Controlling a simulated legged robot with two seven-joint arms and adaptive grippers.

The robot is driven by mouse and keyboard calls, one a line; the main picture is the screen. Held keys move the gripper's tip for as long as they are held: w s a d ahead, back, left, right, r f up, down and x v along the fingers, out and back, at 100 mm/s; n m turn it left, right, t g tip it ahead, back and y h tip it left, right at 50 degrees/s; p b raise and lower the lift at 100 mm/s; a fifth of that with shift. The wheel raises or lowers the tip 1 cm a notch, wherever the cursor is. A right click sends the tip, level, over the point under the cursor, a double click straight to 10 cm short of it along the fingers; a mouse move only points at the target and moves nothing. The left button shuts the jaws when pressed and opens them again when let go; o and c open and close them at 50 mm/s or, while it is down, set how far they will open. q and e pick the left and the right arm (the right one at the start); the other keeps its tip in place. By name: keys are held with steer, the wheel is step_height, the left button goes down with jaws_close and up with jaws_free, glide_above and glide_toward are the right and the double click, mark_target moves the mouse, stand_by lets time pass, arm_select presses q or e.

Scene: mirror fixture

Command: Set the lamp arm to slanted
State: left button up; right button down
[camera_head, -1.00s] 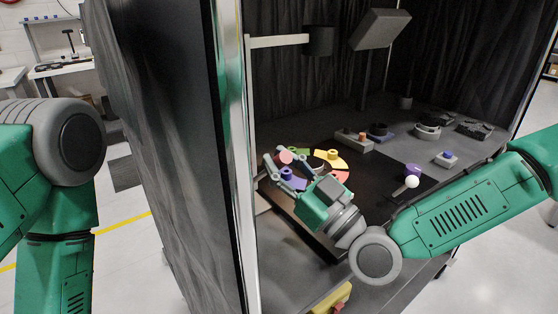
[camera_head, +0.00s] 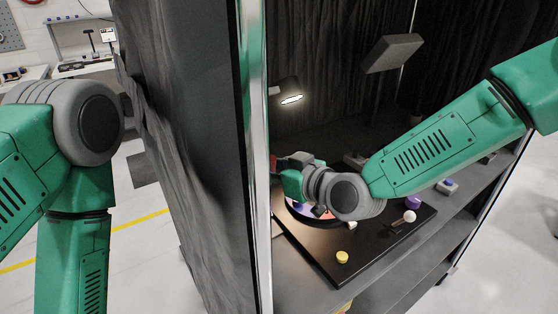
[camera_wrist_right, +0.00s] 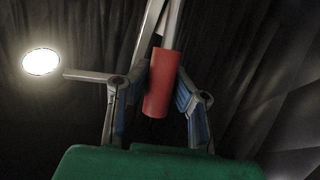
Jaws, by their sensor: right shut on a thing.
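The lamp head (camera_head: 288,90) is a dark cylinder with a lit, downward-tilted face, just right of the metal post in the head view. Its lit disc (camera_wrist_right: 41,62) shows at left in the right wrist view. Most of the lamp arm is hidden behind the post in the head view; pale bars (camera_wrist_right: 92,76) show in the wrist view, so I cannot tell its exact angle. My right gripper (camera_wrist_right: 166,88) is shut on a red cylindrical handle (camera_wrist_right: 162,84) beside those bars. In the head view this gripper (camera_head: 281,164) is partly hidden. My left gripper is out of view.
The metal post (camera_head: 252,160) and dark side panel (camera_head: 180,160) stand left of my right gripper. A grey tilted panel (camera_head: 392,53) hangs at upper right. Below my right arm, a black board (camera_head: 365,255) holds a yellow knob (camera_head: 342,257) and a purple piece (camera_head: 412,202).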

steer(key=shift+w+a+g+h+p, duration=0.45)
steer(key=shift+w+a+g+p, duration=0.15)
steer(key=shift+w, duration=0.2)
steer(key=shift+w+a+g+h+p, duration=0.45)
steer(key=shift+w+a+h+p, duration=0.1)
steer(key=shift+w, duration=0.25)
steer(key=shift+w+a+g+h+p, duration=0.4)
steer(key=shift+w+a+g+p, duration=0.2)
steer(key=shift+w, duration=0.2)
steer(key=c, duration=1.4)
jaws_free()
steer(key=shift+f, duration=0.1)
steer(key=shift+o, duration=0.2)
